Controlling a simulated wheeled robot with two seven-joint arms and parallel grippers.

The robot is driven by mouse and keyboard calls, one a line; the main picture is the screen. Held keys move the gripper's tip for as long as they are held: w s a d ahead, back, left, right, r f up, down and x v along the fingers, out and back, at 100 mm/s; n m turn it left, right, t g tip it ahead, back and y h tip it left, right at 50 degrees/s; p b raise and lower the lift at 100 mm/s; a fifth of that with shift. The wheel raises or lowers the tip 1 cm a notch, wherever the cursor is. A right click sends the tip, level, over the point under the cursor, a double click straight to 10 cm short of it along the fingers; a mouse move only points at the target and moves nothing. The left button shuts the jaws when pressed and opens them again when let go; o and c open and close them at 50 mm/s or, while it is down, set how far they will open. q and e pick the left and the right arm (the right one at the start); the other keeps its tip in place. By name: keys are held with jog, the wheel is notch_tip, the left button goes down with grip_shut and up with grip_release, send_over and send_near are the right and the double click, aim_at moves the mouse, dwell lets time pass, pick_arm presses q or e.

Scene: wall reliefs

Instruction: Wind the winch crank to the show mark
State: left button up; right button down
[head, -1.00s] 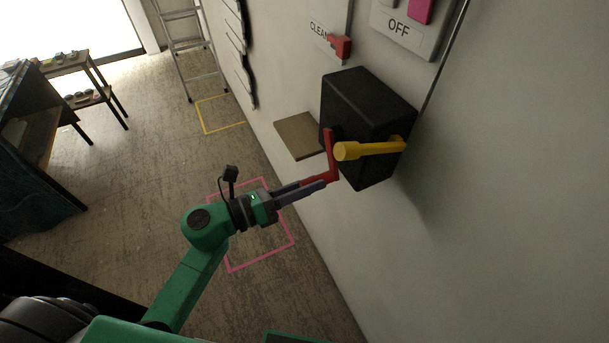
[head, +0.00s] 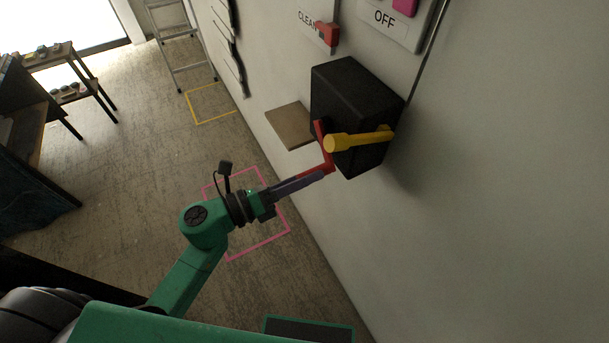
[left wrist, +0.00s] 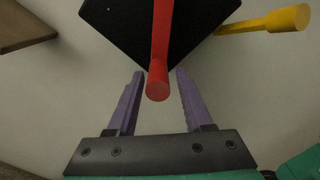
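The winch is a black box (head: 360,115) on the wall in the head view. Its red crank (head: 325,148) is on the left face, its arm hanging down and its grip pointing out toward my left gripper (head: 316,178). In the left wrist view, the red crank (left wrist: 159,45) comes down, its round grip end between the two purple fingertips of my left gripper (left wrist: 158,78). A gap shows on both sides of the grip, so the fingers are around it but apart. I cannot make out a show mark. My right gripper is not in view.
A yellow lever (head: 355,139) juts from the box close to the crank; it also shows in the left wrist view (left wrist: 275,20). A brown wall shelf (head: 289,125) is beside the box. Above are a red block (head: 327,34) by a "CLEA…" label and an "OFF" panel (head: 390,20).

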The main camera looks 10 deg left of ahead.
pick_arm(q)
jog(key=shift+f, duration=0.1)
dwell(0.4)
jog(key=shift+s+a+f, duration=0.1)
jog(key=shift+s+a, duration=0.1)
jog(key=shift+a, duration=0.1)
jog(key=b+v, duration=0.5)
jog(key=v, duration=0.9)
jog(key=shift+r, duration=0.25)
